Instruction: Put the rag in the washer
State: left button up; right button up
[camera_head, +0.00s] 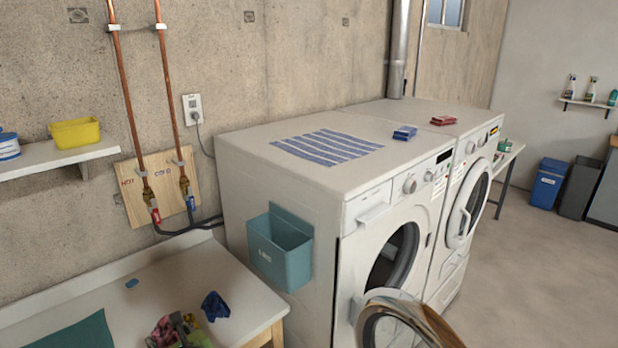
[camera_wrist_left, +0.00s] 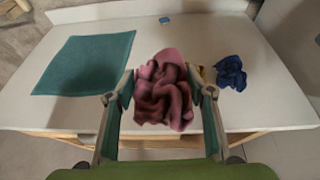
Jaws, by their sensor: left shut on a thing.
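My left gripper (camera_head: 180,330) is low in the head view, over the front of the white table. It is shut on a crumpled pink rag (camera_wrist_left: 165,92), which sits between its two fingers in the left wrist view. The pink rag also shows in the head view (camera_head: 161,330), partly hidden by the gripper. The washer (camera_head: 362,213) is the nearer white front-loader to the right of the table. Its round door (camera_head: 408,320) is swung open and its dark drum opening (camera_head: 393,255) shows. My right gripper is not in view.
A dark blue crumpled cloth (camera_head: 215,306) and a teal mat (camera_head: 83,334) lie on the table (camera_head: 160,280). A teal bin (camera_head: 281,250) hangs on the washer's side. A second white machine (camera_head: 462,205) stands beyond. Open floor (camera_head: 545,270) lies to the right.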

pick_arm(q)
jog(key=s+d+r+m+t+h+b, duration=0.1)
jog(key=s+d+r+b, duration=0.25)
jog(key=d, duration=0.35)
jog(key=s+d+r+m+t+h+b, duration=0.1)
jog(key=s+d+r+b, duration=0.1)
jog(key=d+b, duration=0.35)
jog(key=s+d+f+m+t+h+b, duration=0.1)
jog(key=s+d+b, duration=0.3)
jog(key=s+d, duration=0.4)
jog(key=s+m+h, duration=0.1)
jog(key=s, duration=0.2)
jog(key=shift+s+d+f+t, duration=0.15)
jog(key=shift+s+f+t, duration=0.05)
jog(key=shift+f+t, duration=0.15)
jog(key=shift+w, duration=0.1)
